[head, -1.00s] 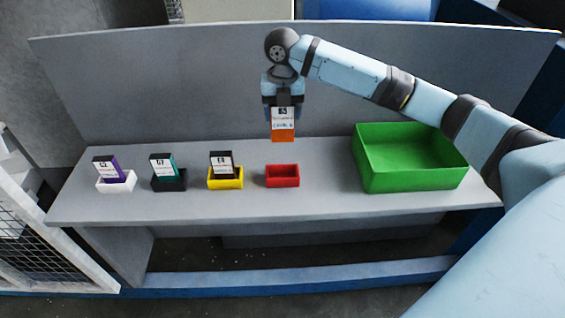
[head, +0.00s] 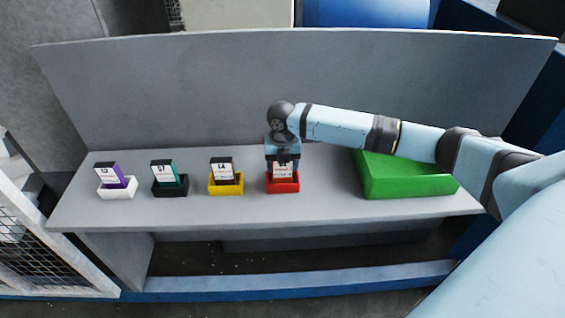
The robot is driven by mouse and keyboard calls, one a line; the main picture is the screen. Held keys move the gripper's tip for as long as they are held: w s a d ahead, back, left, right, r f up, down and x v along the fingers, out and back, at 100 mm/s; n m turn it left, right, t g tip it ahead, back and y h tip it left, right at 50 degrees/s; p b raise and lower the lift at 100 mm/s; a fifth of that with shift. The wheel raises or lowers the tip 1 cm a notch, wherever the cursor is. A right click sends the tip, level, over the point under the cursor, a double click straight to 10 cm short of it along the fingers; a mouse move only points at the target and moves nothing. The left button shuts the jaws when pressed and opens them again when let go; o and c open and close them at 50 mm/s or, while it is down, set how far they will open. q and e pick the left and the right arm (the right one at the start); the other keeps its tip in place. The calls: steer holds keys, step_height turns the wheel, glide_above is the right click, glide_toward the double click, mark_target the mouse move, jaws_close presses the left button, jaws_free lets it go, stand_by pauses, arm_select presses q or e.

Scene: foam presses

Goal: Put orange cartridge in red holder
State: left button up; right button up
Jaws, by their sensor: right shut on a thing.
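The orange cartridge (head: 283,171) is in my right gripper (head: 283,161), which points straight down and is shut on its upper end. Its white label faces me. The cartridge stands upright at the red holder (head: 283,187), with its lower end hidden behind the holder's front wall. I cannot tell whether it rests on the holder's floor. My left gripper is not in view.
To the left stand a yellow holder (head: 225,190), a black holder (head: 170,191) and a white holder (head: 117,192), each with a cartridge. A green bin (head: 410,183) stands to the right, partly behind my right arm. A grey panel (head: 200,90) rises behind the shelf.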

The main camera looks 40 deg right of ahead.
steer(key=o, duration=0.9)
steer(key=shift+f, duration=0.1)
steer(key=shift+o, duration=0.2)
